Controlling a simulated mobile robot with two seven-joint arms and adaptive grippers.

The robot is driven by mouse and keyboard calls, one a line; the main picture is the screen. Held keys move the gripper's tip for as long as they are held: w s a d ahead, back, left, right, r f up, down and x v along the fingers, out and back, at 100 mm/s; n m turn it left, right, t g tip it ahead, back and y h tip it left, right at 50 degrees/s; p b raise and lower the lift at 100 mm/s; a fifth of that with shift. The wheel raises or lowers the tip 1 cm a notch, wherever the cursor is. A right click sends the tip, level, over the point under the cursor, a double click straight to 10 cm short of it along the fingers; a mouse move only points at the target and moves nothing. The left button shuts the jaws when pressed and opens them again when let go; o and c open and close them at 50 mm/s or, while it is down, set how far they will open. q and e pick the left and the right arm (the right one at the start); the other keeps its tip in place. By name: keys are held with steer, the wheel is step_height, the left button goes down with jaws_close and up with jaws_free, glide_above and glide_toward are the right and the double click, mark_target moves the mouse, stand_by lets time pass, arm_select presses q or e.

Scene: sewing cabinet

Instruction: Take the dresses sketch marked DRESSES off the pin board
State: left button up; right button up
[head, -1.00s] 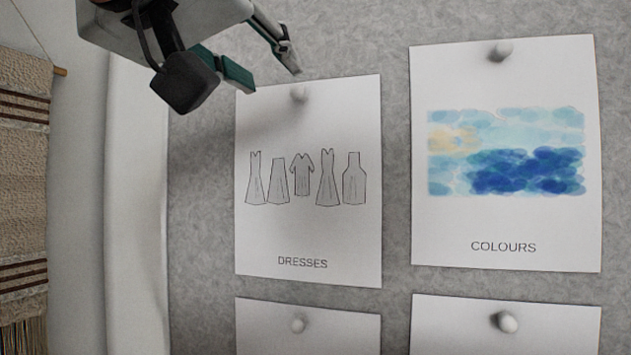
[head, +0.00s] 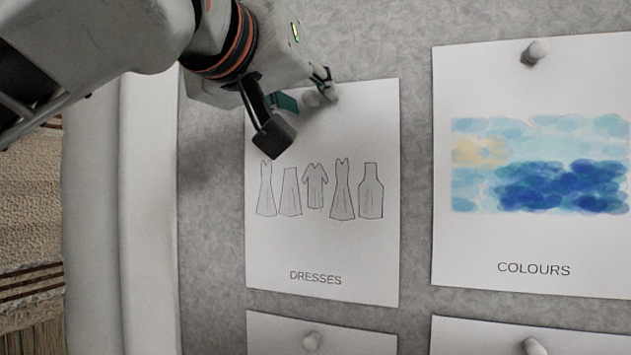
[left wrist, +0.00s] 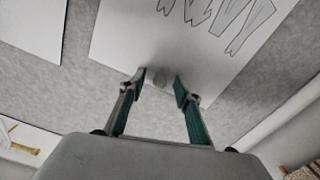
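The dresses sketch (head: 322,240) is a white sheet with several dress outlines and the word DRESSES, flat on the grey pin board (head: 415,200). A round grey pin (head: 313,98) holds its top edge. My left gripper (head: 308,98) is at that top edge, with its fingers near the pin. In the left wrist view the left gripper (left wrist: 160,82) is open, with a green-padded finger on each side of the pin (left wrist: 159,77). A gap shows between the pin and the right-hand finger; contact on the other side is unclear. My right gripper is not in view.
The COLOURS sheet (head: 530,240) hangs to the right, under its own pin (head: 536,50). Two more pinned sheets show below, one under DRESSES (head: 275,335). A woven hanging (head: 30,230) is at the far left, beyond a white upright edge (head: 145,230).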

arm_select(q)
jaws_close()
stand_by(0.3)
